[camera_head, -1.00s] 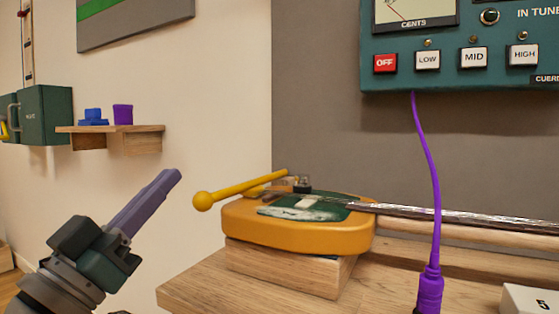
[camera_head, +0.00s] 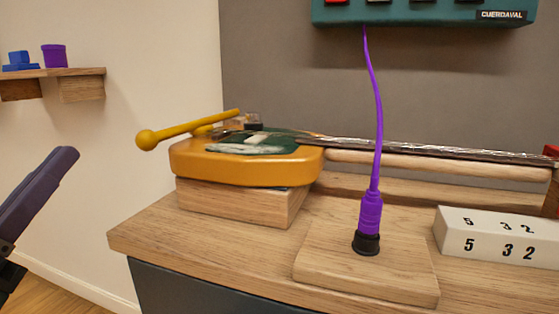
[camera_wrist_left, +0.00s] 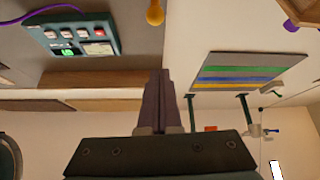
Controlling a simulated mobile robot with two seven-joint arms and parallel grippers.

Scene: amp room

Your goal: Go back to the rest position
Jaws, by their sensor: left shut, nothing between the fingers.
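My left gripper (camera_head: 66,158) is at the left edge of the head view, with its purple fingers pressed together and nothing between them. It points up and to the right, in the air to the left of the wooden bench and apart from everything. In the left wrist view its shut fingers (camera_wrist_left: 159,75) stand in the middle, empty. My right gripper does not show in either view.
A wooden bench (camera_head: 140,232) holds an orange guitar-like body (camera_head: 245,165) with a yellow knobbed lever (camera_head: 190,130). A purple cable plug (camera_head: 371,212) stands in a wooden block (camera_head: 320,265). A white numbered block (camera_head: 500,240) is at right. A teal tuner box (camera_head: 430,12) hangs above. A shelf (camera_head: 85,75) is at left.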

